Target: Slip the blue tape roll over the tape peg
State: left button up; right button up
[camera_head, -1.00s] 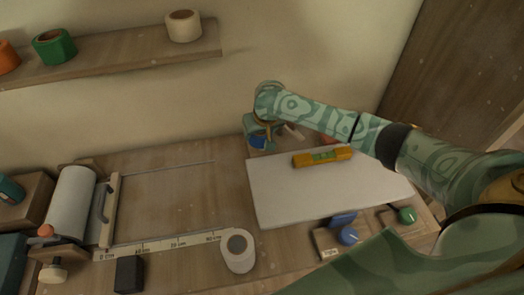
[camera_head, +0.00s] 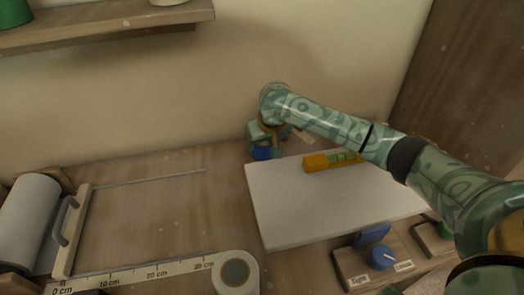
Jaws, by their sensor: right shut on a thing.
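The blue tape roll (camera_head: 262,153) shows only in part, low at the back of the bench, just beyond the white board's left back corner. My right gripper (camera_head: 266,142) is shut on it from above, and its body hides much of the roll. A light wooden piece (camera_head: 303,136) sticks out just right of the gripper, partly behind my arm. It may be the tape peg, but I cannot tell. The roll appears beside this piece, not around it. My left gripper is not in view.
A white board (camera_head: 320,205) carries an orange level (camera_head: 325,162). A paper roll (camera_head: 28,222) is at left, a blue knob (camera_head: 382,257) at front right, a shelf (camera_head: 110,25) above. Bare bench lies left of the board.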

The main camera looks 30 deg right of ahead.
jog(key=shift+f, duration=0.45)
jog(key=shift+r, duration=0.3)
jog(key=shift+f, duration=0.15)
jog(key=o, duration=1)
pick_arm(q)
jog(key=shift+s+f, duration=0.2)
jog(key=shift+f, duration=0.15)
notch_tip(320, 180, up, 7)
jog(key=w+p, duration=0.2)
jog(key=p, duration=0.5)
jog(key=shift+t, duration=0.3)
pick_arm(e)
jog(key=v, duration=1.2)
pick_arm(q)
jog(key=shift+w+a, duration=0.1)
